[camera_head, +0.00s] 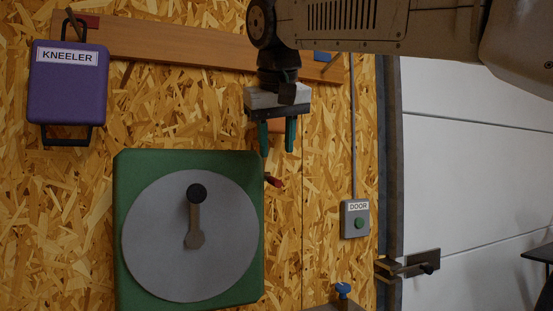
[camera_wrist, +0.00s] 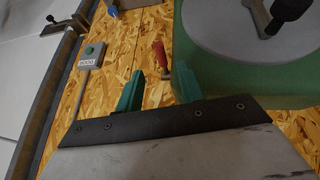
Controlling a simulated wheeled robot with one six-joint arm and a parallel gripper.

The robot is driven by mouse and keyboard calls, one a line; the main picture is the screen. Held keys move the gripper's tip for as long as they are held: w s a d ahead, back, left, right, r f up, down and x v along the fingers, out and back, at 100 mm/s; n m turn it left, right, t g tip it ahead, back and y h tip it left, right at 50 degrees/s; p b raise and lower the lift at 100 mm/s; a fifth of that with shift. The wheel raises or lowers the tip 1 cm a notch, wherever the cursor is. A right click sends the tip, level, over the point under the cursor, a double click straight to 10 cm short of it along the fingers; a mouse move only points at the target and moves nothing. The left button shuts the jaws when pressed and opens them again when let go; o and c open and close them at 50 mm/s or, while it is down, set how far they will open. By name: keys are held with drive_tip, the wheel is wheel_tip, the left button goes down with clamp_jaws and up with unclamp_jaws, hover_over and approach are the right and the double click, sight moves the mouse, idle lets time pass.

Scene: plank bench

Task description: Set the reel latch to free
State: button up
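A green box (camera_head: 120,220) carries a round grey disc (camera_head: 150,235). A crank arm (camera_head: 194,222) on the disc points up to a black knob (camera_head: 197,193). A small red-handled lever (camera_head: 273,180) sticks out at the box's right side; I take it for the reel latch, but no marking on it is readable. The lever also shows in the wrist view (camera_wrist: 160,58). My gripper (camera_head: 277,150) has its teal fingers apart and nothing between them. It is just above the lever in the head view, apart from it. The wrist view also shows my gripper (camera_wrist: 160,72).
A grey DOOR box (camera_head: 355,219) with a green button is right of the lever. A blue knob (camera_head: 343,290) sits at the bottom. Bare board separates them.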

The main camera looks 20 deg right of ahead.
drive_tip(key=shift+s+r, duration=0.15)
drive_tip(key=shift+r, duration=0.15)
drive_tip(key=c, duration=0.4)
drive_tip(key=w+d, duration=0.2)
drive_tip(key=shift+w+f+m, duration=0.15)
drive_tip(key=shift+w+m, duration=0.25)
clamp_jaws()
wheel_tip(320, 180, up, 9)
drive_tip(key=g+y, duration=0.2)
drive_tip(key=y, duration=0.1)
hover_over(272, 181)
drive_tip(key=s+d, duration=0.3)
drive_tip(key=s, duration=0.1)
drive_tip(key=shift+n, duration=0.3)
drive_tip(key=x, duration=0.4)
drive_tip(key=s+x, duration=0.1)
drive_tip(key=x, duration=0.9)
drive_tip(key=shift+s+f, duration=0.25)
drive_tip(key=shift+f, duration=0.05)
